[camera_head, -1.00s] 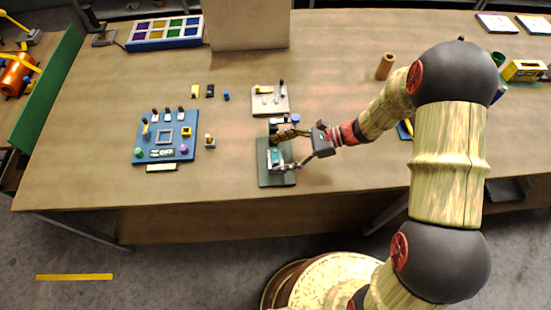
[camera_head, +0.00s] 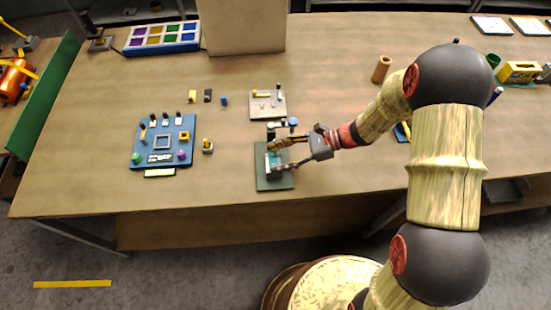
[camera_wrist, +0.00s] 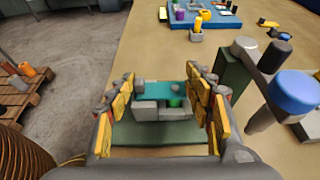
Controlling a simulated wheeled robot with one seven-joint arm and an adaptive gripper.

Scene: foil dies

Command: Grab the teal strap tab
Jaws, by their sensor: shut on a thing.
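The teal strap tab (camera_wrist: 165,89) spans across the top of a grey block fixture (camera_wrist: 150,110) in the wrist view. The fixture stands on a dark green plate (camera_head: 275,183) near the front edge of the table. In the head view the strap (camera_head: 269,160) is small and partly covered by my fingers. My gripper (camera_head: 273,158) reaches in from the right. In the wrist view its yellow-padded fingers (camera_wrist: 162,82) stand at both ends of the strap and are shut on it. The exact contact at the fingertips is hard to make out.
A post with a blue-capped arm (camera_wrist: 291,92) rises close to the right finger. A grey plate with parts (camera_head: 267,104) lies behind. A blue board (camera_head: 163,143) lies to the left with a small grey block (camera_head: 207,147) beside it. The table between is clear.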

